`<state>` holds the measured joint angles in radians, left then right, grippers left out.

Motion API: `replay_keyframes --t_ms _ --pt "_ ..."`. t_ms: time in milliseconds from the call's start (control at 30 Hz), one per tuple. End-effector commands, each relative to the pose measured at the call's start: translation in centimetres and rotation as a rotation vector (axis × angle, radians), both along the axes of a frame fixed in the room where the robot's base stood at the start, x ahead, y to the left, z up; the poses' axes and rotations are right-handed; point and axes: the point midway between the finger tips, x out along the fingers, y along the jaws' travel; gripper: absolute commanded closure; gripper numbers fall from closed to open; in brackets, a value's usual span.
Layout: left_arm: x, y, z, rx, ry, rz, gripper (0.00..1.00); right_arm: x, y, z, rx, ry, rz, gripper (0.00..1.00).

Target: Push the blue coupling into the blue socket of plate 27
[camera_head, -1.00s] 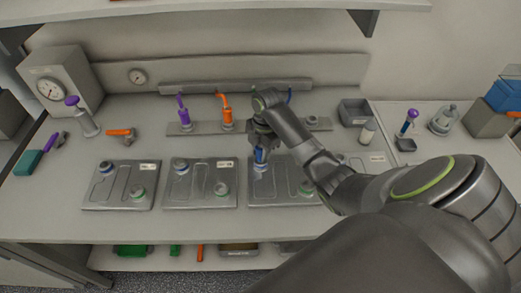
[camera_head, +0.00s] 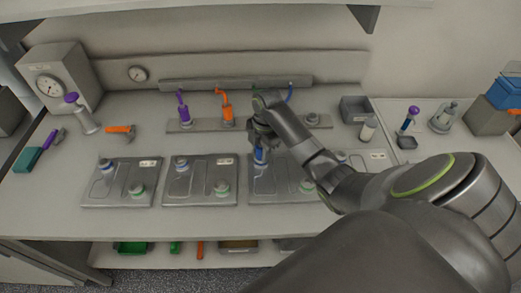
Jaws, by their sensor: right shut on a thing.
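My right gripper (camera_head: 261,141) points down and is shut on the blue coupling (camera_head: 260,156). The coupling stands upright at the upper left corner of the third plate (camera_head: 273,192), where a blue-ringed socket would be; the coupling and gripper hide that spot, so I cannot tell how deep it sits. The plate numbers are too small to read. My left gripper is not in view.
Two more plates (camera_head: 122,196) (camera_head: 200,198) lie to the left, and another (camera_head: 366,159) is partly behind my arm. Purple (camera_head: 183,108) and orange (camera_head: 227,108) couplings stand on a rail behind. A grey bin (camera_head: 355,109) and white bottle (camera_head: 368,129) stand right. The front strip of bench is clear.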

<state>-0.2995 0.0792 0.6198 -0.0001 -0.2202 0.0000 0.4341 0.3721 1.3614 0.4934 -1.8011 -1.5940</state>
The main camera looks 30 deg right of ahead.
Motion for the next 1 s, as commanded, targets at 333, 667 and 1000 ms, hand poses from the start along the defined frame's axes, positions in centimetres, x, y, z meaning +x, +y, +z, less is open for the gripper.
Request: replay_keyframes --t_ms 333,667,1000 --pt "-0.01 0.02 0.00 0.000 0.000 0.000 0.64 -0.04 0.00 -0.05 0.000 0.001 0.000 0.48" --pt "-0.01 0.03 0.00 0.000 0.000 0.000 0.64 -0.03 -0.01 -0.04 0.000 0.001 0.000 0.31" --pt "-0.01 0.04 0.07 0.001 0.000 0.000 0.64 0.00 -0.01 0.06 0.000 0.000 0.000 0.23"
